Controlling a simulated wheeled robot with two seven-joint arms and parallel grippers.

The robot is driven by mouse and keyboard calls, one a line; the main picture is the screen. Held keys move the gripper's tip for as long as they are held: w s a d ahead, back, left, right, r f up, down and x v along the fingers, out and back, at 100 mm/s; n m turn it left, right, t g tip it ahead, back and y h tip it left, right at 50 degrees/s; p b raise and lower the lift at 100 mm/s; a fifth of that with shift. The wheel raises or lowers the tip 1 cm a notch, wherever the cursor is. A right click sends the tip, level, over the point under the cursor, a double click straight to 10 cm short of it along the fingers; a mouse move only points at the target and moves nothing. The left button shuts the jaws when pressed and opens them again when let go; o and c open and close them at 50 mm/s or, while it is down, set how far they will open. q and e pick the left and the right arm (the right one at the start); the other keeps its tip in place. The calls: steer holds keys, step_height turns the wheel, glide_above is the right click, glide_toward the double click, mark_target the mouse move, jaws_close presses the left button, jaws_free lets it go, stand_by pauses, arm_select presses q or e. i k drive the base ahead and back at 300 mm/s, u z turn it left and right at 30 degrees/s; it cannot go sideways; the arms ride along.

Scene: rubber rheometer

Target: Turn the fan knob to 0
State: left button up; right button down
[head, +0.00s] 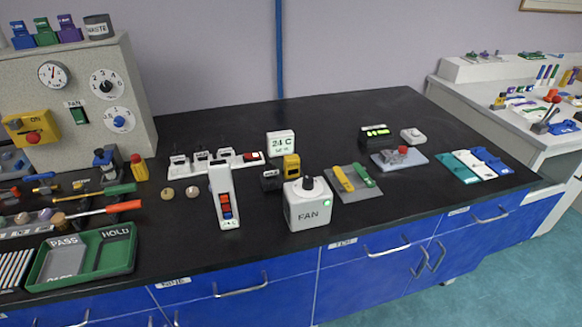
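A white box labelled FAN (307,212) stands near the front edge of the black bench, right of centre in the head view. Neither of my grippers is in view.
Left of the fan box stands a white holder (222,190) with coloured blocks. Close behind are a yellow block (291,167) and a temperature display (281,144). A grey mat (354,189) with tools lies right.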

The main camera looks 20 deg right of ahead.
mark_target(308, 182)
steer(key=u, duration=2.8)
steer(key=k, duration=0.7)
steer(key=z, duration=1.7)
